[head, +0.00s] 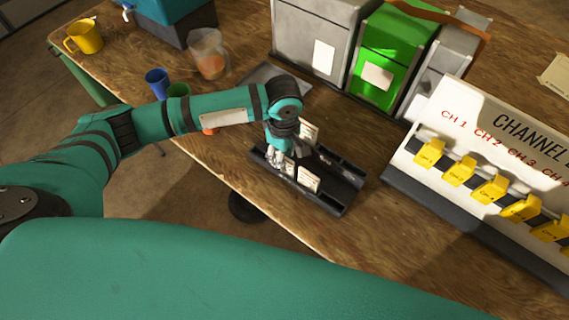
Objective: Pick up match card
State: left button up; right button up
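A black card rack (345,197) lies on the wooden table in the middle of the head view. Several small pale cards stand in it: one (308,179) at the front, one (309,130) at the back beside my wrist, and a partly hidden one close to the fingers. Which of them is the match card I cannot tell; the print is too small. My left gripper (284,163) points down at the left part of the rack, right by the cards. Whether its fingers are closed on a card is not clear. My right gripper is out of view.
A white channel panel (480,128) with several yellow tags stands at the right. Grey and green bins (385,55) stand behind the rack. A clear jug (209,54), a blue cup (158,83), a green cup and a yellow mug (84,37) are at the left.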

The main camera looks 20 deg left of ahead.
pick_arm(q)
jog(key=shift+w+f+p, duration=0.2)
jog(key=shift+f, duration=1.2)
jog(key=shift+w+f+p, duration=0.15)
jog(key=shift+f, duration=1.2)
jog(key=shift+c, duration=0.3)
grip_shut()
